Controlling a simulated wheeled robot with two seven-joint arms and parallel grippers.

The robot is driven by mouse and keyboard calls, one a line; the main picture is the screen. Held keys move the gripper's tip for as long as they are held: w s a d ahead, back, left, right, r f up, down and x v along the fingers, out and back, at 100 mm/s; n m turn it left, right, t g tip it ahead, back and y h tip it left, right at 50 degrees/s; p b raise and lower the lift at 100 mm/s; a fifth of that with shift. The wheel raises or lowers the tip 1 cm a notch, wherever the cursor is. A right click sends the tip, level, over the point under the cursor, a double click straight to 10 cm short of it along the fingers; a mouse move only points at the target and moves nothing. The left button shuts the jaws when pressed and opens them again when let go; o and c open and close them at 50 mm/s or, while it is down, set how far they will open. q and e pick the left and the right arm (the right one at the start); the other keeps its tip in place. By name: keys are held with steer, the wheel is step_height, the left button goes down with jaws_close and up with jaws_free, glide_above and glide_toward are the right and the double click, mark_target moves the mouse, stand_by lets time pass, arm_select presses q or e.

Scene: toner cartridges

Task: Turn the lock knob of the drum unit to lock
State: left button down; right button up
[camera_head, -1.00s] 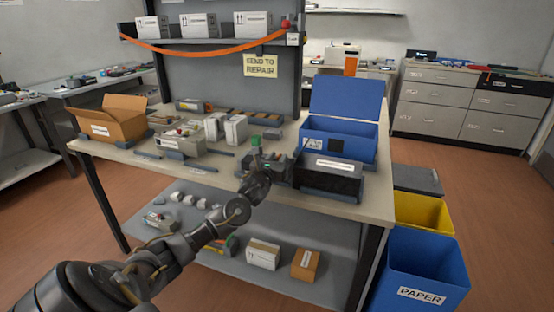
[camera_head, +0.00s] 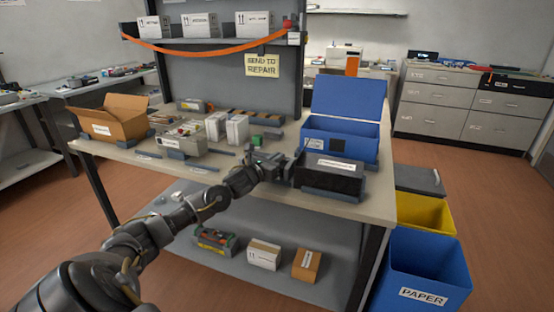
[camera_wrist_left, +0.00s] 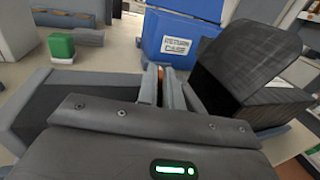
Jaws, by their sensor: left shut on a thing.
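The drum unit (camera_head: 347,182) is a long black box with a white label on top. It lies in a blue-grey cradle (camera_head: 333,194) at the right front of the workbench. My left gripper (camera_head: 284,168) is at its left end, with its fingers pointing right. In the left wrist view the two grey fingers (camera_wrist_left: 162,84) are close together, shut on the lock knob, which is mostly hidden. A small orange-brown patch shows between the fingertips. The dark drum unit (camera_wrist_left: 268,95) also shows just to the right of them. My right gripper is not in view.
A blue lidded box (camera_head: 315,148) stands right behind the drum unit. A green block (camera_head: 258,140), white boxes (camera_head: 237,130) and a grey unit (camera_head: 181,143) lie to the left. An open carton (camera_head: 115,122) is at the far left. The bench front is mostly clear.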

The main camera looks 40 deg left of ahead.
arm_select(q)
steer(key=c, duration=1.5)
jaws_free()
steer(key=shift+c, duration=0.2)
